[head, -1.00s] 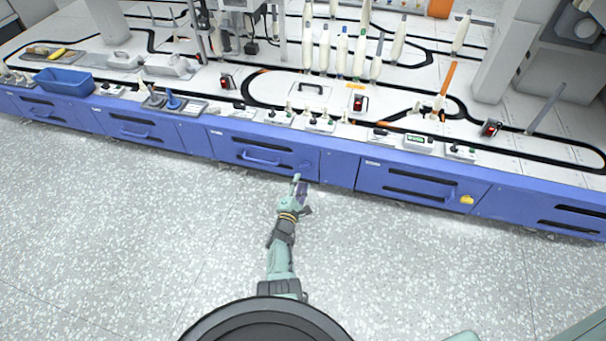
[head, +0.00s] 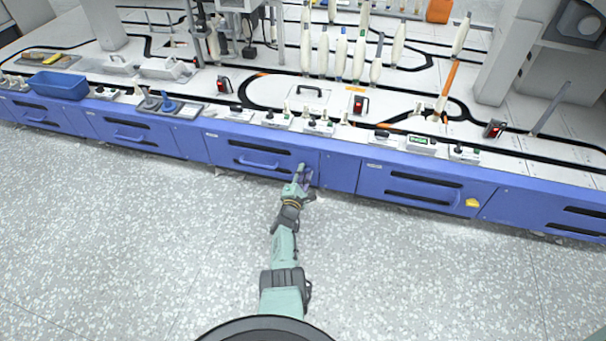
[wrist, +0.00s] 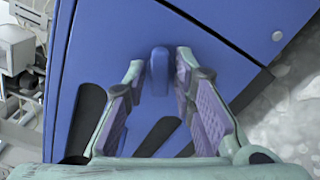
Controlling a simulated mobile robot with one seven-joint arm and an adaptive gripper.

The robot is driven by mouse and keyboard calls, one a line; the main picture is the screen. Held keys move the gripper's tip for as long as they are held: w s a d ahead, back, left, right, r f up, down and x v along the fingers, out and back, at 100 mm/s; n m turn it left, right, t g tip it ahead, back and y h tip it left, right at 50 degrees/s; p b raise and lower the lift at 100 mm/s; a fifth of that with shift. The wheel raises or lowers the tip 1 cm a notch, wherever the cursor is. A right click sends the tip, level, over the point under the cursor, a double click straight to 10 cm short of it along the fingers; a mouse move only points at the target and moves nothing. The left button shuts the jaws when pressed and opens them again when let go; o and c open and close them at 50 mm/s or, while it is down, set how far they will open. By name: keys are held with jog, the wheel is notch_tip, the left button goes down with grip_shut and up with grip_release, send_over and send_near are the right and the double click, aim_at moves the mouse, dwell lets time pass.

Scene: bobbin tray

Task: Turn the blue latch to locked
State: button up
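The blue latch (wrist: 160,70) is a small rounded knob on a blue drawer front (wrist: 125,45) in the wrist view. My gripper (wrist: 160,68) is open, with one finger on each side of the latch. I cannot tell whether either fingertip touches it. In the head view my gripper (head: 303,178) is at the right end of the middle drawer front, and it hides most of the latch there.
A blue handle (head: 258,163) is on the same drawer, left of my gripper. A yellow latch (head: 472,203) is on the drawer to the right. The white worktop above holds switch boxes and bobbins. The speckled floor in front is clear.

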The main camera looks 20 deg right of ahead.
grip_shut()
jog(key=shift+m, duration=0.3)
jog(key=shift+m+b, duration=0.65)
jog(key=shift+m, duration=1.85)
jog(key=shift+o, duration=1.5)
grip_release()
